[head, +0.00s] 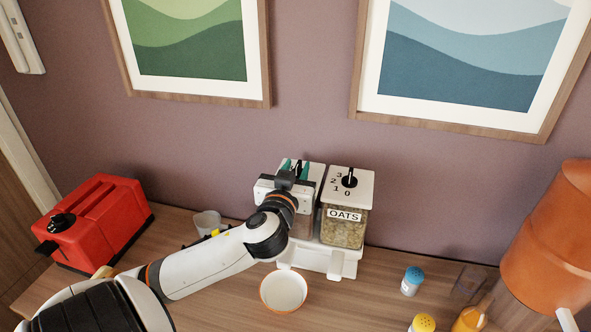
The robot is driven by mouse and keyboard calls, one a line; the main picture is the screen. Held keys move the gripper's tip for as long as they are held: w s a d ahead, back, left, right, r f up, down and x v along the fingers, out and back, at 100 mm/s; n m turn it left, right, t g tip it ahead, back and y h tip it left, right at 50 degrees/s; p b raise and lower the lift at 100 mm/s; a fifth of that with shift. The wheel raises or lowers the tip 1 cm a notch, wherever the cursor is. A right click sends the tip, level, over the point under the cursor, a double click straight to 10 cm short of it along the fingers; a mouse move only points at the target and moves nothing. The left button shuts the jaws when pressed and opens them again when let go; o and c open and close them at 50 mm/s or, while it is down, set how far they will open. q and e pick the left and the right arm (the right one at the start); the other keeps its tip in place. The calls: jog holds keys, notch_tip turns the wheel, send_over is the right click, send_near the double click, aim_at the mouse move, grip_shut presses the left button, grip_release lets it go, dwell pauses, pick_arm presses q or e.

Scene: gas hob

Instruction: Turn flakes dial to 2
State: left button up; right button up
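A white two-bin dispenser (338,258) stands on the wooden counter against the wall. Its right bin (344,225) is labelled OATS. A black dial (349,181) sits on that bin's white lid, with several printed numbers around it. My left arm covers most of the left bin, so its label and contents are hidden. My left gripper (294,168) is over the top of the left bin, with greenish fingertips at the lid. The left bin's dial and its setting are hidden there, and I cannot tell whether the fingers are closed on it. My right gripper is not in view.
A white bowl with an orange rim (284,290) stands in front of the dispenser. A red toaster (95,220) is at the left, with a small cup (207,222) behind my arm. Small bottles, including a blue-capped one (411,281), and a large orange object (550,240) are at the right.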

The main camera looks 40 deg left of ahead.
pick_arm(q)
grip_shut()
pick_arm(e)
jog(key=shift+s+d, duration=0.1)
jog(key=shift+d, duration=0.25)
